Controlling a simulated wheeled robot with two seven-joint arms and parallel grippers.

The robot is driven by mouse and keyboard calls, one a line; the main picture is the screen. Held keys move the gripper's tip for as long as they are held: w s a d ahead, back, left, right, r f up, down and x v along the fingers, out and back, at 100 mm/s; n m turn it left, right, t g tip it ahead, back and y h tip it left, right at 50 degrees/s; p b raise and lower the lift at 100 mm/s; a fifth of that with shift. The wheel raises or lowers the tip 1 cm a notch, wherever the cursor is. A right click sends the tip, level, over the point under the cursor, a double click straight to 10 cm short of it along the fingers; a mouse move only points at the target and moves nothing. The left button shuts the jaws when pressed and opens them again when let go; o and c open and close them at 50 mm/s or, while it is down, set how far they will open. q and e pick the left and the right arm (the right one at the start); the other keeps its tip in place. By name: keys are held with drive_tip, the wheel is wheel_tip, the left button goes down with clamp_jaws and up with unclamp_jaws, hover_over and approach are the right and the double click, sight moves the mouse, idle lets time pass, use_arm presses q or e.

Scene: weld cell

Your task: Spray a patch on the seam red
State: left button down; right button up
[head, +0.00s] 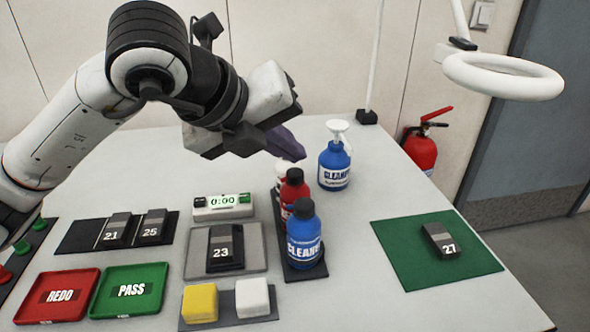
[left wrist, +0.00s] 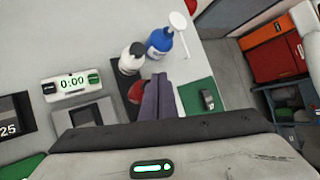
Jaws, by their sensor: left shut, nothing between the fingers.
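A red bottle with a black cap (head: 293,192) stands in a dark rack between a mostly hidden white bottle (head: 280,175) and a blue bottle (head: 304,240). In the left wrist view the white bottle (left wrist: 131,60) shows clearly, and the red one is partly hidden behind my fingers. A dark block marked 23 (head: 224,250) lies on a grey plate (head: 257,262); I cannot make out a seam on it. My left gripper (head: 290,148) is shut and empty, above and behind the rack; its fingers also show in the left wrist view (left wrist: 158,95). My right gripper is out of view.
A blue bottle with a white top (head: 334,165) stands behind the rack. A timer (head: 223,206) reads 0:00. Block 27 (head: 438,240) lies on a green mat (head: 400,262). REDO (head: 56,295) and PASS (head: 131,290) trays and yellow and white blocks are in front. A white ring (head: 500,75) hangs at right.

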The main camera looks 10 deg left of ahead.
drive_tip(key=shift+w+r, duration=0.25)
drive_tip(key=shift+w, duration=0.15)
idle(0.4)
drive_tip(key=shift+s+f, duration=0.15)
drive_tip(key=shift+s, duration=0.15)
use_arm(q)
drive_tip(key=shift+f+b, duration=0.45)
drive_tip(key=shift+b, duration=0.25)
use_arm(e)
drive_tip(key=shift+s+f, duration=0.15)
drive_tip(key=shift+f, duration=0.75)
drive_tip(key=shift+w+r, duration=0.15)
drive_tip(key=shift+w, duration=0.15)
use_arm(q)
drive_tip(key=shift+f, duration=0.15)
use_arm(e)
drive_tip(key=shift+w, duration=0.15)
